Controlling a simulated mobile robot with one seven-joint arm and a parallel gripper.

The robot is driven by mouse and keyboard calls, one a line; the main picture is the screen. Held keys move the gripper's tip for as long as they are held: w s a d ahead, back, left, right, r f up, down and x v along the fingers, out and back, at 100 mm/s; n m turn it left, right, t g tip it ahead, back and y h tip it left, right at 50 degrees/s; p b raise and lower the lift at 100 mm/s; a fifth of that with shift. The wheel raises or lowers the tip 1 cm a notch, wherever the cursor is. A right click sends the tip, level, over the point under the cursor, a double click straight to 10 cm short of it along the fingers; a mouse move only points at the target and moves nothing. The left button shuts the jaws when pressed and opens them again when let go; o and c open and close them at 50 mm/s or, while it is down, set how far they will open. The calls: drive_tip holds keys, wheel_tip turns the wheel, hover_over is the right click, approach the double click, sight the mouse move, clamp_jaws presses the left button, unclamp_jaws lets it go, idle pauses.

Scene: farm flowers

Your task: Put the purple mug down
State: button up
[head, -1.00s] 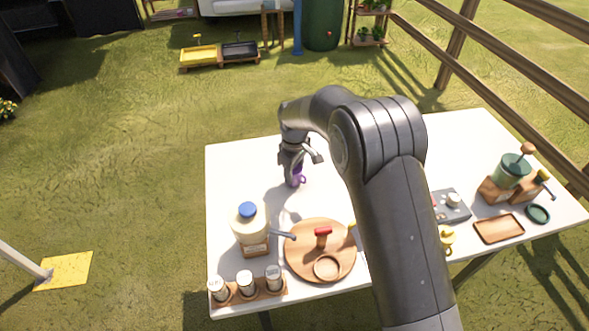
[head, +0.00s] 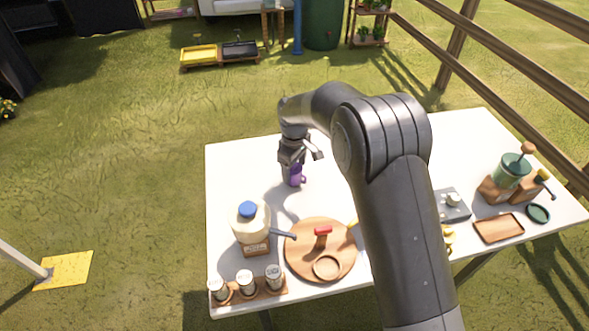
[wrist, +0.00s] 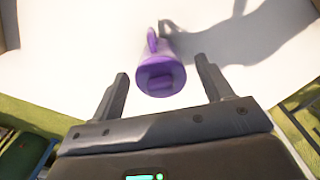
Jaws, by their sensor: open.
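The purple mug (head: 295,176) stands on the white table (head: 240,170) near its back left part, just below my gripper (head: 293,163). In the wrist view the purple mug (wrist: 160,72) shows between and beyond the two spread fingers of my gripper (wrist: 160,84), with its handle pointing away from them. The fingers are apart and a gap shows on both sides of the mug. In the head view the gripper hides the upper part of the mug.
A jar with a blue lid (head: 250,228), a round wooden board (head: 305,262) and a rack of several small jars (head: 247,287) stand in front. A green pot (head: 511,170) and a small wooden tray (head: 498,229) are at the right. The table around the mug is clear.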

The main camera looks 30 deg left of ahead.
wheel_tip(320, 180, up, 11)
idle(0.3)
drive_tip(key=d+r+m+t, duration=0.1)
drive_tip(key=d+r+m, duration=0.2)
drive_tip(key=d+r, duration=0.5)
drive_tip(key=d+r+m+t+y, duration=0.1)
drive_tip(key=d+r+m, duration=0.15)
drive_tip(key=d, duration=0.85)
drive_tip(key=d+r+m, duration=0.3)
drive_tip(key=d+r, duration=0.3)
drive_tip(key=d, duration=0.4)
drive_tip(key=s+d+f+m+t+h, duration=0.1)
drive_tip(key=s+d+m+t, duration=0.2)
drive_tip(key=s+d+m, duration=0.6)
drive_tip(key=s+d, duration=1)
drive_tip(key=d, duration=0.3)
drive_tip(key=shift+s+d+t, duration=0.15)
drive_tip(key=shift+s+t, duration=0.15)
drive_tip(key=shift+s, duration=0.1)
drive_tip(key=shift+m, duration=0.25)
